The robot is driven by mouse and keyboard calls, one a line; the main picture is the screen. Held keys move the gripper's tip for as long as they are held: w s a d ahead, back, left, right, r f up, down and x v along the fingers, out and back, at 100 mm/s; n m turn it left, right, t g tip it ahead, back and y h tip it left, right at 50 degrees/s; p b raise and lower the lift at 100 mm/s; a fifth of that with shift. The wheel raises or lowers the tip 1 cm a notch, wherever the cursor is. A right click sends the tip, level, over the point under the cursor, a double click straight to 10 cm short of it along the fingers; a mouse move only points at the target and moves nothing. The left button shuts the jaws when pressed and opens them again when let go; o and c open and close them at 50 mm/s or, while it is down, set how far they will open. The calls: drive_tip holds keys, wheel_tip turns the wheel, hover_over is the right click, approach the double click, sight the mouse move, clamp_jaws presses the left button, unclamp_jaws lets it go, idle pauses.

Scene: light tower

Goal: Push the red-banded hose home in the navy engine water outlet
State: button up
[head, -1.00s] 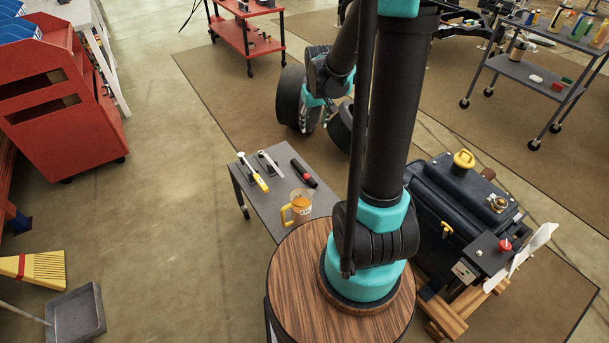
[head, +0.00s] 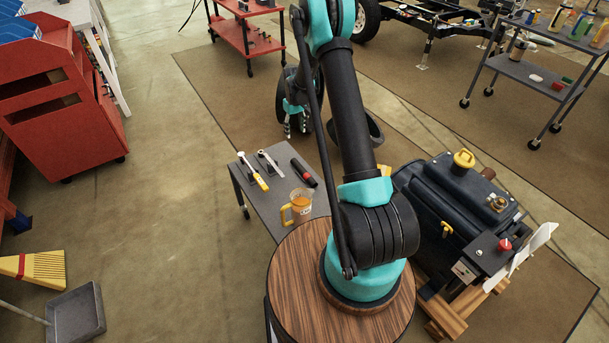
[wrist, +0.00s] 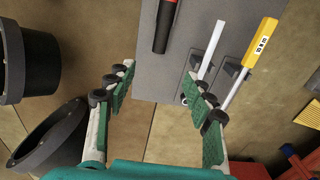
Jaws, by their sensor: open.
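The red-banded hose (head: 304,172) lies on the grey cart top (head: 262,209), black with a red part. In the wrist view the hose (wrist: 164,30) is at the top edge, its black end towards me and its far end cut off. My gripper (wrist: 160,74) is open and empty, its fingertips apart and short of the hose in that picture. In the head view my gripper (head: 296,126) is small, beyond the cart. The navy engine (head: 440,202) stands right of my arm. I cannot make out which fitting is its water outlet; part of the engine is behind my arm.
A yellow-handled tool (head: 253,173), a slim pale tool (head: 270,162) and a jug (head: 298,207) with orange contents share the cart top. A red cabinet (head: 60,100) is far left.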

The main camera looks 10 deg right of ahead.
wheel_tip(320, 180, down, 3)
hover_over(296, 161)
drive_tip(key=f, duration=1.1)
drive_tip(key=shift+w+a+f, duration=0.1)
drive_tip(key=shift+w, duration=0.1)
drive_tip(key=shift+s+f, duration=0.15)
drive_tip(key=shift+f, duration=1.2)
drive_tip(key=shift+s+f, duration=0.15)
drive_tip(key=shift+f, duration=1.15)
clamp_jaws()
